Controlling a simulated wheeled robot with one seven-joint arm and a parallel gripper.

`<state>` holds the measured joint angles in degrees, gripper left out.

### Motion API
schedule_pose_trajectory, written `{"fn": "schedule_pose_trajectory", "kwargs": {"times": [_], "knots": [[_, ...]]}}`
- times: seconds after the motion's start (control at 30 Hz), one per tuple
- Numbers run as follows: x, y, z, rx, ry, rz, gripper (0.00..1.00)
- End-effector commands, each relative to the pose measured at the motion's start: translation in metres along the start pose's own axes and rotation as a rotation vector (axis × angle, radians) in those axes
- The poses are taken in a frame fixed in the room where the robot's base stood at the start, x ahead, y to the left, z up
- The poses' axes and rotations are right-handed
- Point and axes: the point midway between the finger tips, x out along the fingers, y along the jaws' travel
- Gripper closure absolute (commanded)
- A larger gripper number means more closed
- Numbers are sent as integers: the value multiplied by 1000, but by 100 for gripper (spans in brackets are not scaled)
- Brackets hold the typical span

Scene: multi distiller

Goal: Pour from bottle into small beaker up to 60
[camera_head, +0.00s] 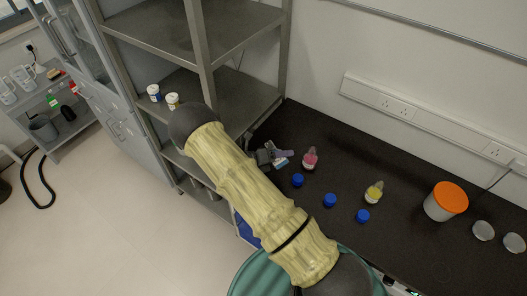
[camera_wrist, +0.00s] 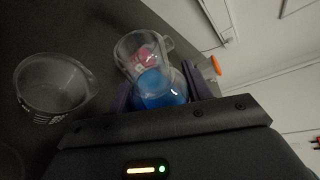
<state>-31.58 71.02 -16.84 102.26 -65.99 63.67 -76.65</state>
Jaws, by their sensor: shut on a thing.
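In the wrist view, the purple fingers of my gripper (camera_wrist: 160,94) are shut on the bottle (camera_wrist: 168,75), a clear vessel with blue contents in its lower part. It looks tilted in this rotated view; its exact tilt is hard to tell. A clear glass rim with a handle overlaps it, and I cannot tell if that is a separate vessel. The small beaker (camera_wrist: 50,88), clear with white markings, stands left of the bottle on the black bench and looks empty. In the head view my gripper (camera_head: 280,152) shows small beside my arm, which hides much around it.
On the black bench (camera_head: 410,245) are a pink bottle (camera_head: 310,158), a yellow bottle (camera_head: 374,192), three blue caps (camera_head: 330,200) and a white tub with an orange lid (camera_head: 446,201). A metal shelf (camera_head: 240,100) stands at left.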

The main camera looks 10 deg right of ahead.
Motion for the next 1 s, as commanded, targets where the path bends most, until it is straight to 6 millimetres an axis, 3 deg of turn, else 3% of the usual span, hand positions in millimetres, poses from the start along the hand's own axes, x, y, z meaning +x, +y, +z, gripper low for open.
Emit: {"fn": "schedule_pose_trajectory", "kwargs": {"times": [1.0], "knots": [[-1,3,-2,-56,1,-23,79]]}}
